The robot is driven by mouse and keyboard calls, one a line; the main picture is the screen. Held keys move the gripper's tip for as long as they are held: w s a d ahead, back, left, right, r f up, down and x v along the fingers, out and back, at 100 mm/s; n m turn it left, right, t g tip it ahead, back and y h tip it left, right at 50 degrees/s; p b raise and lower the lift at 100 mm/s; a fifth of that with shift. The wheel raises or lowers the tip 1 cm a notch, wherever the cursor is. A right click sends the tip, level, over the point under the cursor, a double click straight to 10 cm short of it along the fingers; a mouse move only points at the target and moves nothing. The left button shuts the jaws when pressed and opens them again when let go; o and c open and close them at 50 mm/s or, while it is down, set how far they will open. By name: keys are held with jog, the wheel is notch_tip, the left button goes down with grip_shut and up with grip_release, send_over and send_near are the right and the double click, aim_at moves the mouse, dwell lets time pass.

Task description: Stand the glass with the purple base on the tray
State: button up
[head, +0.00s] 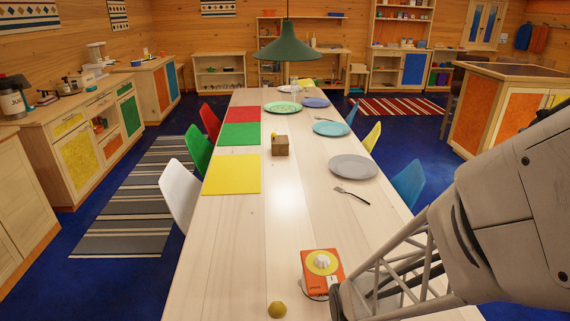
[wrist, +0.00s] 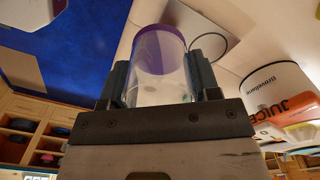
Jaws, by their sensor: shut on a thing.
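The glass with the purple base (wrist: 158,52) is clear and is held between the two dark fingers of my gripper (wrist: 162,82) in the wrist view. Its purple end is toward the top of that picture. My gripper is shut on its sides. In the head view my arm comes in from the right; the fingers and the glass cannot be made out there. I cannot clearly identify the tray in either view. A thin curved rim shows behind the glass in the wrist view, but I cannot tell what it belongs to.
A wooden block (head: 280,148), a grey plate (head: 352,167) and a fork (head: 352,195) lie farther off.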

jog(key=w, duration=0.8)
jog(key=shift+a+f, duration=0.15)
jog(key=shift+f, duration=0.2)
jog(key=shift+f, duration=0.15)
jog(key=shift+f, duration=1.6)
jog(key=shift+f, duration=0.15)
jog(key=o, duration=1)
jog(key=shift+c, duration=0.2)
